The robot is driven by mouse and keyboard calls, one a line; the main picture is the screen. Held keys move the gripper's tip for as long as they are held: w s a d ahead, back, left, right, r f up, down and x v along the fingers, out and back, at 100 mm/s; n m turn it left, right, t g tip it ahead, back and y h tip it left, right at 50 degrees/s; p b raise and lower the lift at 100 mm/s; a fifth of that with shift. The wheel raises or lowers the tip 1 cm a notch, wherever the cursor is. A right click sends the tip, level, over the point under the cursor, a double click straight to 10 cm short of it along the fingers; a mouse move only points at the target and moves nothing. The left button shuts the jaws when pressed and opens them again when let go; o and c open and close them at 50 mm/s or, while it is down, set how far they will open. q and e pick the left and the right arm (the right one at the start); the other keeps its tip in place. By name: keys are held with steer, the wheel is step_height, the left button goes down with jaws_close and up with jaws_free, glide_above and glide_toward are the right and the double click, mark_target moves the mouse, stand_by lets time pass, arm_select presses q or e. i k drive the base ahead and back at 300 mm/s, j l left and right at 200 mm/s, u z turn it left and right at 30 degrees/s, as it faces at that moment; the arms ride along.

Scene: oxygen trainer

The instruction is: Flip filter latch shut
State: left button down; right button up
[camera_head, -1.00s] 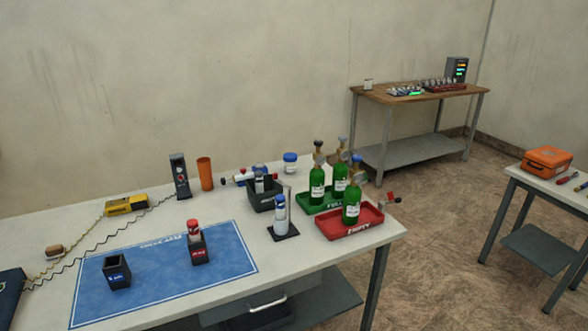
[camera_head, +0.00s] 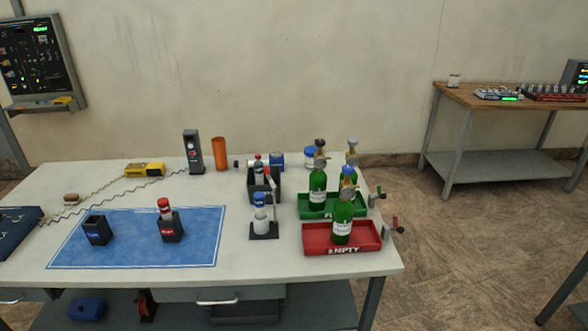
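A white canister with a blue cap (camera_head: 261,218) stands upright on a small black base (camera_head: 264,236) near the middle of the white table (camera_head: 285,260). A thin pale upright bar (camera_head: 271,187) rises beside it; it may be the filter latch, but it is too small to tell, and I cannot tell its state. Behind it is a dark open box (camera_head: 277,182) holding small bottles with red tops. Neither of my grippers is in view.
Green cylinders (camera_head: 342,219) stand in a red EMPTY tray (camera_head: 313,240) and a green tray (camera_head: 311,204) on the right. A blue mat (camera_head: 140,248) with two dark holders lies on the left. A wall panel (camera_head: 38,60) hangs far left; another table (camera_head: 470,97) stands back right.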

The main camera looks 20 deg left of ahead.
mark_target(266, 170)
steer(key=i+l+u, duration=0.1)
steer(key=l, duration=0.4)
steer(key=i+l+u, duration=0.1)
steer(key=l, duration=0.4)
steer(key=i+l+u, duration=0.1)
steer(key=l, duration=0.4)
steer(key=i+l+u, duration=0.1)
steer(key=l, duration=0.45)
steer(key=i, duration=0.1)
